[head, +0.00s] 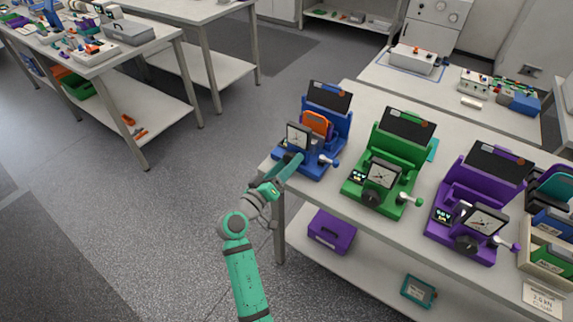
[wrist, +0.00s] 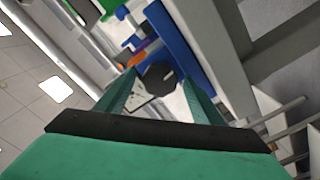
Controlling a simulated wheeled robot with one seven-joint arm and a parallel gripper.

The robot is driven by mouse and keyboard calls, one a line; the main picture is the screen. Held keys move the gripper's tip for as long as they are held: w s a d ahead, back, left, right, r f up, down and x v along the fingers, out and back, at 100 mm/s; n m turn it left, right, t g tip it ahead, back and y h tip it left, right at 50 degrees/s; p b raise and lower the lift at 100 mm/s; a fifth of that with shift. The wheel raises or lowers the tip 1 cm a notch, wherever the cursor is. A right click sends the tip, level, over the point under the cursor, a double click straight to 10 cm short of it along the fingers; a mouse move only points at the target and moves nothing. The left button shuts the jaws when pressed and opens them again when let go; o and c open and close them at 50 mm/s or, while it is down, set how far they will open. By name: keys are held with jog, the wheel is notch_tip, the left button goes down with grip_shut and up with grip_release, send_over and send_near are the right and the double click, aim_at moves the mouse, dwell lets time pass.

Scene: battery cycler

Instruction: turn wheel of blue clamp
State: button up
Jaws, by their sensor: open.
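The blue clamp (head: 341,128) stands at the left end of the right-hand bench, with a dial, a dark panel and an orange piece (head: 318,122) in it. My gripper (head: 293,161) reaches its front from the left, and the fingers cover the wheel there. In the wrist view the wheel (wrist: 158,76) is a dark, faceted knob between the tips of my open gripper (wrist: 158,88), with the blue clamp body (wrist: 186,48) behind it. I cannot tell whether the fingers touch the wheel.
A green clamp (head: 405,145) and a purple clamp (head: 480,185) stand further right on the same bench (head: 335,189). A purple box (head: 332,231) sits on the lower shelf. The floor left of the bench is clear.

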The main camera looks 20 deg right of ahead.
jog(key=shift+c, duration=0.2)
jog(key=c, duration=1)
jog(key=shift+m, duration=2.1)
jog(key=o, duration=1)
jog(key=shift+o, duration=0.2)
jog(key=v, duration=1.1)
jog(key=shift+d, duration=0.1)
